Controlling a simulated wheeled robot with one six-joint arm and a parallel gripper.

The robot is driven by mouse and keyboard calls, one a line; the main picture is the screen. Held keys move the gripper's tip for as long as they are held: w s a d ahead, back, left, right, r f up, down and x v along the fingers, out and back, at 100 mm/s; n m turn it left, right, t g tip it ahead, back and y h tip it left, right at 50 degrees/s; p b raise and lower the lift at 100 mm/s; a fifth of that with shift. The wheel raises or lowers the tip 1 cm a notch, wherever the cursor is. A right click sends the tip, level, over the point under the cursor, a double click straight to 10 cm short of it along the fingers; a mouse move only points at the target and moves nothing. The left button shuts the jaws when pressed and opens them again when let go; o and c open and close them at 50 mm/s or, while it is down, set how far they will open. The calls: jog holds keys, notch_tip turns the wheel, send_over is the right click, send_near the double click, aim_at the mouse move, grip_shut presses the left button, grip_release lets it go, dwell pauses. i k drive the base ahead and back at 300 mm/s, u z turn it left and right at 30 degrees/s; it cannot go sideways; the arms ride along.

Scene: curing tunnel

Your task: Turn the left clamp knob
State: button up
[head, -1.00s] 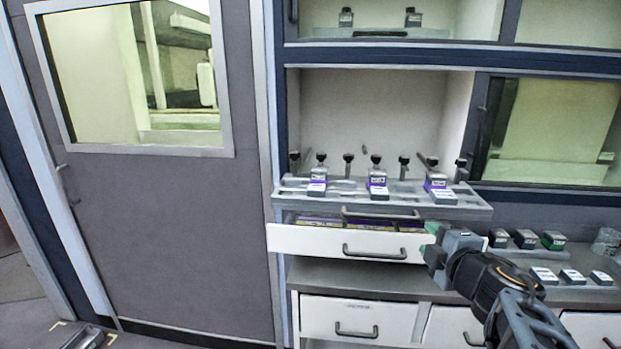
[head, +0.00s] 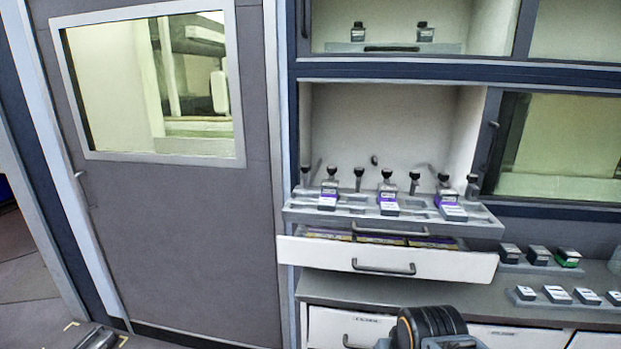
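Several black clamp knobs stand in a row on a grey pull-out tray (head: 490,228) in the open bay. The leftmost knob (head: 305,170) is at the tray's left end, with another black knob (head: 332,171) just right of it, above the left purple-labelled block (head: 328,197). I cannot tell which of these is the left clamp knob. A middle block (head: 388,203) and a right block (head: 450,205) with purple labels also sit on the tray. My gripper is out of view. Only a black part of my arm shows at the bottom edge, well below the tray.
An open white drawer (head: 300,249) with yellow and purple items juts out under the tray. A grey counter (head: 400,294) lies below, with small bottles (head: 537,255) and labelled blocks (head: 557,294) at right. A grey door (head: 180,240) is on the left.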

aim_at(331, 169)
jog(key=u, duration=2)
jog(key=i, duration=1.5)
jog(key=z, duration=2)
